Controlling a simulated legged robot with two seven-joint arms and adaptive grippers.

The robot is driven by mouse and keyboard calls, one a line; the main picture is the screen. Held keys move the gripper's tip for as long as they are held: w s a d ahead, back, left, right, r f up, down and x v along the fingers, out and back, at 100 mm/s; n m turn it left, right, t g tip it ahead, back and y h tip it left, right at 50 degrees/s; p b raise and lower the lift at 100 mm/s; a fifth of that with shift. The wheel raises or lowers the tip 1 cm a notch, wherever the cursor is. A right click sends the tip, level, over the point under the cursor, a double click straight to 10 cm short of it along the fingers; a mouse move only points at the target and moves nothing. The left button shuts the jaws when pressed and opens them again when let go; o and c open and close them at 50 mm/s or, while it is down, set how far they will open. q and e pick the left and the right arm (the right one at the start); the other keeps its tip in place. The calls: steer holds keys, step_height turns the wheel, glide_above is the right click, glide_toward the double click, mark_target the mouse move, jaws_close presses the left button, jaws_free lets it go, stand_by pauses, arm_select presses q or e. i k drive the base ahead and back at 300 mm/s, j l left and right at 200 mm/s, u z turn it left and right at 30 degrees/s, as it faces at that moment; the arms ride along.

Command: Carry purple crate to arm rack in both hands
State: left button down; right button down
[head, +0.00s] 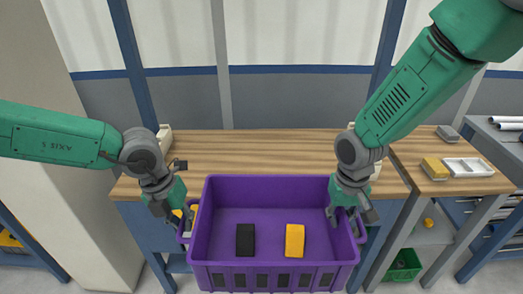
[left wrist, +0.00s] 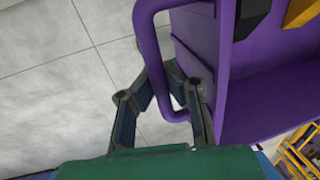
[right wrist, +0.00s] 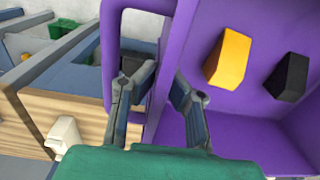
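The purple crate (head: 275,189) is in the middle of the head view, in front of the wooden table's edge. It looks level and holds a black block (head: 245,240) and a yellow block (head: 295,240). My left gripper (head: 183,220) is at its left handle; in the left wrist view its fingers close around the handle bar (left wrist: 165,85), with floor below. My right gripper (head: 347,215) is at the right side; in the right wrist view one finger reaches into the handle loop (right wrist: 112,50) and the other lies against the crate's wall. The crate's underside is hidden. I see no arm rack that I can identify.
A wooden-topped table (head: 250,150) stands behind the crate, its middle clear. A right-hand table (head: 435,150) holds a yellow block and a white tray (head: 467,167). A green bin (head: 405,265) sits below. A pale column (head: 75,200) stands at left.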

mark_target(262, 163)
steer(key=i, duration=1.25)
